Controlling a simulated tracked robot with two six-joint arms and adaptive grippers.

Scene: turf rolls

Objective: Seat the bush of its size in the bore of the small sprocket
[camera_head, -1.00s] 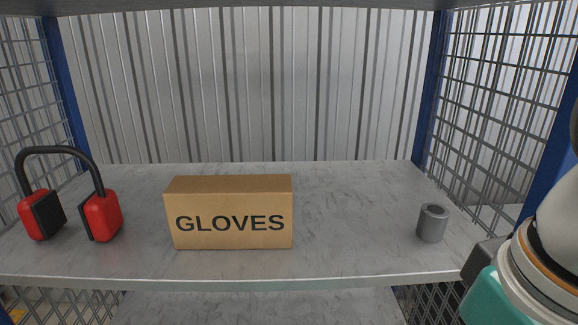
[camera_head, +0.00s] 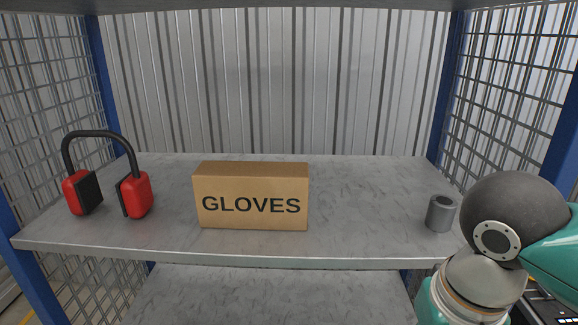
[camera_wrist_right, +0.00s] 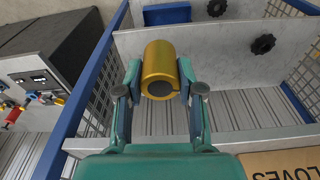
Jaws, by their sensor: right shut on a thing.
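In the right wrist view my right gripper (camera_wrist_right: 161,88) is shut on a brass-coloured bush (camera_wrist_right: 159,56), a thick cylinder with a dark round bore facing the camera. Two dark toothed sprockets show beyond it on a pale grey surface: one at the right (camera_wrist_right: 263,44) and one at the top (camera_wrist_right: 217,7), partly cut off. The bush is apart from both in the picture. I cannot tell which sprocket is smaller. A grey hollow bush (camera_head: 440,214) stands upright on the shelf's right side in the head view. My left gripper is not in view.
On the grey shelf (camera_head: 350,215) stand red ear defenders (camera_head: 134,194) at the left and a cardboard GLOVES box (camera_head: 251,197) in the middle. Blue posts and wire mesh (camera_head: 508,95) close the sides; corrugated metal (camera_head: 280,90) closes the back. Free shelf lies right of the box.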

